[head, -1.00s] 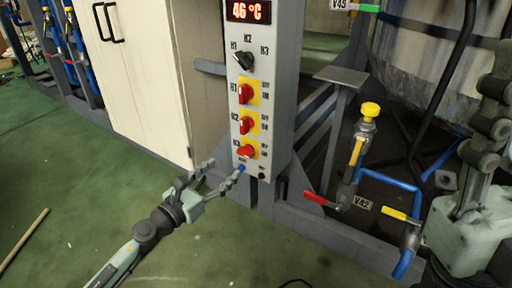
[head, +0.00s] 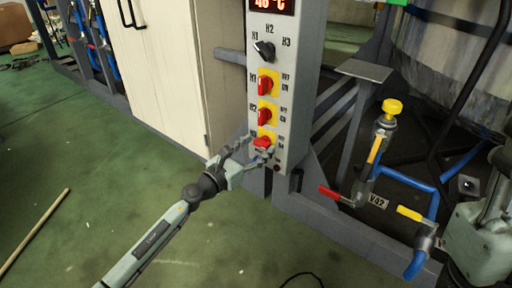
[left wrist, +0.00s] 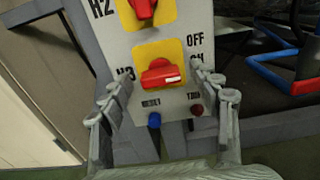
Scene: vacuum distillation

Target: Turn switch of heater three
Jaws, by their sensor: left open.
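The heater three switch, a red knob on a yellow plate (head: 262,142), is the lowest of the three red switches on the grey control panel (head: 287,150). In the left wrist view the red knob (left wrist: 160,77) lies sideways, with a white mark at its right end, and "OFF" and "ON" labels to the right. My left gripper (head: 256,150) is open at the panel. Its fingers stand either side of the knob in the left wrist view (left wrist: 160,95); contact cannot be told. Part of my right gripper (head: 480,235) shows at the right edge, its fingertips not clear.
The H2 switch (head: 265,115) and H1 switch (head: 265,83) sit above, under a black selector (head: 264,50). A blue button (left wrist: 154,120) and a dark red lamp (left wrist: 196,110) lie below the knob. Valves and blue pipes (head: 405,180) stand right; a white cabinet (head: 165,80) stands left.

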